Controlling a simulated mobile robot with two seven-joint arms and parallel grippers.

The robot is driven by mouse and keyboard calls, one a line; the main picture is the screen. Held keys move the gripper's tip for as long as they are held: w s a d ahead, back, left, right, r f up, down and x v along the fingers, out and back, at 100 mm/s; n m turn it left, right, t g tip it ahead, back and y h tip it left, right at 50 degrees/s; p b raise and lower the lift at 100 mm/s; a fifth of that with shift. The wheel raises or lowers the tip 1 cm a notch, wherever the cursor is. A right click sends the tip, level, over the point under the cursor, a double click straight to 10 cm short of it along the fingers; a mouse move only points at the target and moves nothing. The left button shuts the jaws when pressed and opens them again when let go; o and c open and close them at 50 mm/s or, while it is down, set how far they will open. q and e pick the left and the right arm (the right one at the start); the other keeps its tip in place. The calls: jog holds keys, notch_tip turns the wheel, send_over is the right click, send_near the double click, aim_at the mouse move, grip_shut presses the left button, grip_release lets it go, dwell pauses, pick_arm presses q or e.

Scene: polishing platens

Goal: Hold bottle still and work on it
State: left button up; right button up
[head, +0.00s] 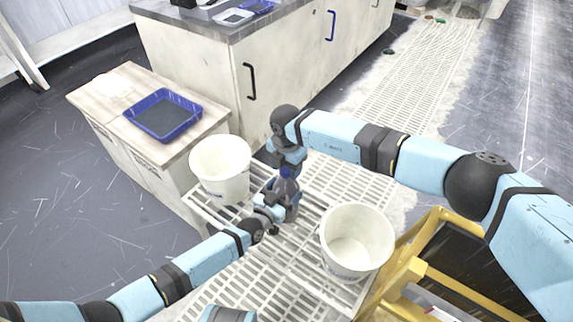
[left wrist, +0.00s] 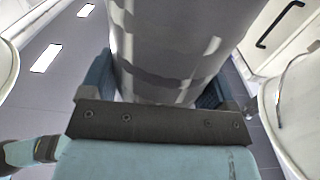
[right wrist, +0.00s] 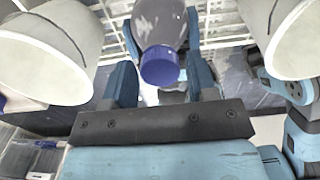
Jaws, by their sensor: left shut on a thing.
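A grey bottle (head: 284,196) with a blue cap (head: 287,172) is upright between two white buckets. My left gripper (head: 275,207) is shut on the bottle's body; in the left wrist view the shiny grey bottle (left wrist: 170,45) fills the space between the fingers. My right gripper (head: 287,160) is above the bottle, pointing down. In the right wrist view its fingers stand apart, with the blue cap (right wrist: 159,66) between them and gaps at both sides. The bottle's base is partly hidden by the left gripper in the head view.
One white bucket (head: 220,168) stands left of the bottle, another (head: 356,242) to the right, both close to my grippers. A blue tray (head: 163,114) sits on a wooden cabinet (head: 88,97). A yellow frame (head: 412,262) is at the right. Slatted grating (head: 335,180) lies below.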

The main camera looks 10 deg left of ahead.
jog(key=c, duration=0.7)
